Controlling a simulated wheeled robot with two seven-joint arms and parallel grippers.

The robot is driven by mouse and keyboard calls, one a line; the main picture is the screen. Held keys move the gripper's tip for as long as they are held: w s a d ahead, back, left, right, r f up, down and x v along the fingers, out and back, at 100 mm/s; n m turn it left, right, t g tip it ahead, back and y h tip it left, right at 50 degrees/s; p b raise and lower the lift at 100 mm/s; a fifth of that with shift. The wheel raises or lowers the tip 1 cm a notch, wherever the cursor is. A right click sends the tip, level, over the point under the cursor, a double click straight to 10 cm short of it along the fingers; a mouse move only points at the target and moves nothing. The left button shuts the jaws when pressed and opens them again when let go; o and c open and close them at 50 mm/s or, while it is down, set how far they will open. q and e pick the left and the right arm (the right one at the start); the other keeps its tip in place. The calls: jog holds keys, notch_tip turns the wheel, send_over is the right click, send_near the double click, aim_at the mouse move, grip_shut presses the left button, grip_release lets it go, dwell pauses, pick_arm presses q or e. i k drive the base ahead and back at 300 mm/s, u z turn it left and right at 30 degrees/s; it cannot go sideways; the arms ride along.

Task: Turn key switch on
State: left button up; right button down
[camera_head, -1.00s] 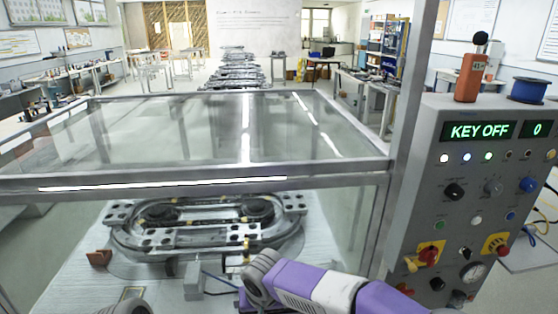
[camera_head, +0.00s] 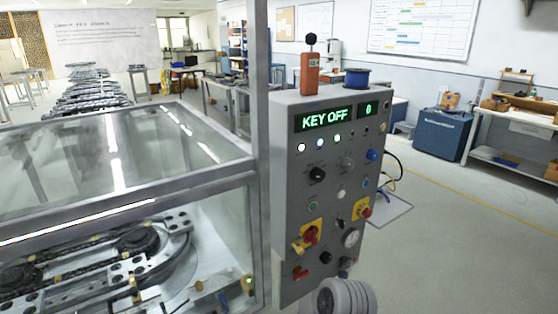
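The grey control panel (camera_head: 292,210) stands upright in the middle of the head view. Its left display (camera_head: 324,119) reads "KEY OFF" in green, and the small display (camera_head: 368,108) beside it reads "0". A silver round switch (camera_head: 347,163) sits between a black knob (camera_head: 317,174) and a blue knob (camera_head: 372,154). I cannot tell surely which control is the key switch. A grey rounded part of my arm shows below the panel. Neither gripper is in view.
A clear-walled enclosure with a grey frame (camera_head: 130,198) covers the oval track (camera_head: 110,258) at left, close beside the panel. An orange handset (camera_head: 309,73) and a blue spool (camera_head: 357,78) sit on the panel. The floor to the right is mostly open.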

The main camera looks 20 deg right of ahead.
aim_at(338, 221)
jog(key=z, duration=1.1)
jog(key=k, duration=1.2)
jog(key=z, duration=0.8)
jog(key=i, duration=1.25)
jog(key=u, duration=0.6)
jog(key=i, duration=0.9)
jog(key=u, duration=1)
